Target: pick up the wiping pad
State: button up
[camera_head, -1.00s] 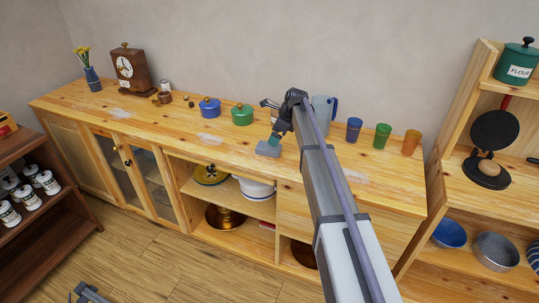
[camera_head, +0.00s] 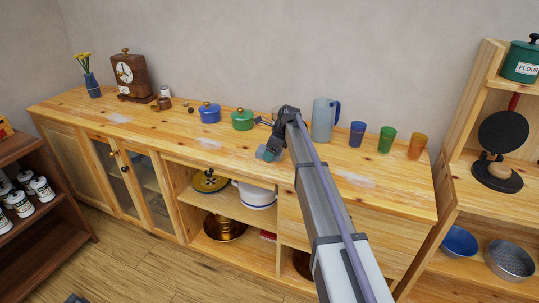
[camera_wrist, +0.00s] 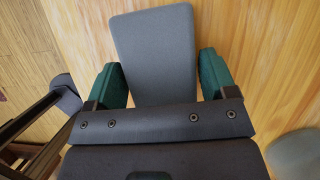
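The wiping pad (camera_wrist: 155,45) is a flat grey block on the wooden cabinet top. In the wrist view it runs lengthwise up from between my gripper's two green fingers. My gripper (camera_wrist: 160,78) is open, with one finger on each side of the pad and narrow gaps between. The pad's near end is hidden behind the gripper body. In the head view the pad (camera_head: 262,154) shows only partly beside the fingers, near the cabinet's front edge. I cannot tell how far the fingertips are above the wood.
A blue pot (camera_head: 210,113), a green pot (camera_head: 242,119) and a grey-blue pitcher (camera_head: 322,120) stand behind the pad. Blue (camera_head: 356,133), green (camera_head: 386,139) and orange (camera_head: 417,146) cups stand to the right.

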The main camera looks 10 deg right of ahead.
jog(key=c, duration=0.6)
